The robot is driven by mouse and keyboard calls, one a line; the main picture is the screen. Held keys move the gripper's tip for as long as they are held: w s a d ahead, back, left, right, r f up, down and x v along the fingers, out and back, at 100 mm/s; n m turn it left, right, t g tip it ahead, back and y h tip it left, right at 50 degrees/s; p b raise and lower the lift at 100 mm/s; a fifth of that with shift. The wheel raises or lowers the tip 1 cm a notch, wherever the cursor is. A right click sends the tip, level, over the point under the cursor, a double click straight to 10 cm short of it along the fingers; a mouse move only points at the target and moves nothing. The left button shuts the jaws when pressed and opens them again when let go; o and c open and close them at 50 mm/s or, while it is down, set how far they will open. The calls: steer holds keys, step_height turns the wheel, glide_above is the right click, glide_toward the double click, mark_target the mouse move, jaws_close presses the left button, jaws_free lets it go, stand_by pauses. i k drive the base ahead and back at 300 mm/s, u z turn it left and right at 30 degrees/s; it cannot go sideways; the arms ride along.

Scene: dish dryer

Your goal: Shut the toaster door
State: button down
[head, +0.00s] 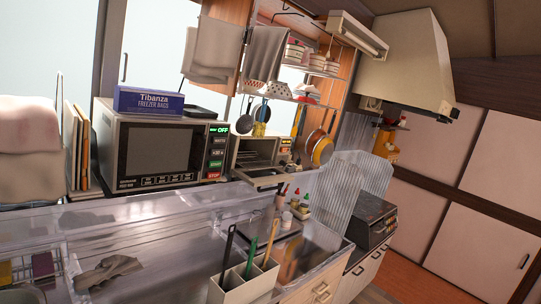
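The toaster (284,154) is a small silvery oven in the middle of the head view, just right of the microwave. Its door (260,178) is hinged down at the front and lies open, sticking out toward me. The dark inside with its rack shows above the door. The right side of the toaster's front has small lit controls. My gripper does not show in this view, so its place relative to the door cannot be seen.
A microwave (155,151) with a blue freezer bag box (149,100) on top stands left of the toaster. A utensil holder (245,287) with upright handles is in the foreground. Small bottles (284,191) stand near the door's right. A sink counter (150,238) stretches below.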

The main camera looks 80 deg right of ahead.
mark_target(258, 178)
steer(key=z, duration=2.25)
steer(key=i, duration=1.65)
steer(key=u, duration=0.1)
